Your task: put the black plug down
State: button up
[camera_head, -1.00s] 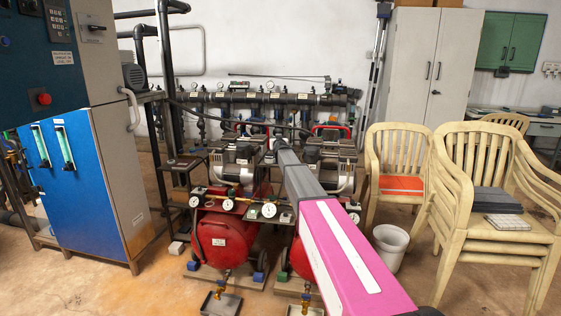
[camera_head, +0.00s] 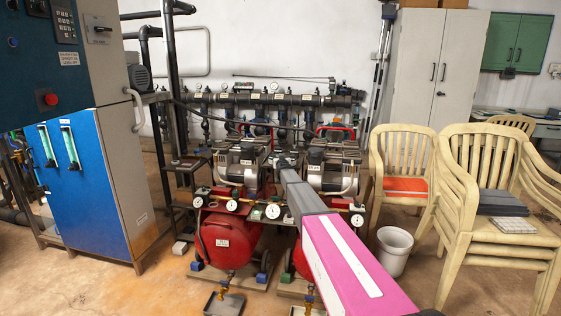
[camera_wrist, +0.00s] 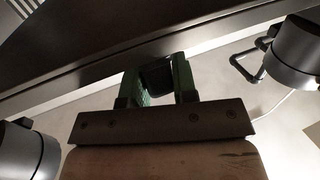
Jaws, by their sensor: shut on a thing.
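In the wrist view my gripper (camera_wrist: 158,88) has two green fingers shut on a dark block-like thing, the black plug (camera_wrist: 157,75). Its far side is hard to make out in the shade. In the head view my pink and grey arm reaches forward between the two compressors, and its own links hide the gripper and the plug. The wrist view shows a broad dark surface and a pale strip beyond the fingers. I cannot tell whether the plug touches anything.
Two red compressors (camera_head: 228,238) stand below a dark pipe manifold (camera_head: 265,101) on the back wall. A blue cabinet (camera_head: 85,185) is at the left. Stacked chairs (camera_head: 470,225) and a white bucket (camera_head: 393,250) are at the right. Open floor lies at the front left.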

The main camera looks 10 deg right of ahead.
jog(key=shift+f, duration=0.2)
jog(key=shift+f, duration=0.15)
jog(key=o, duration=0.6)
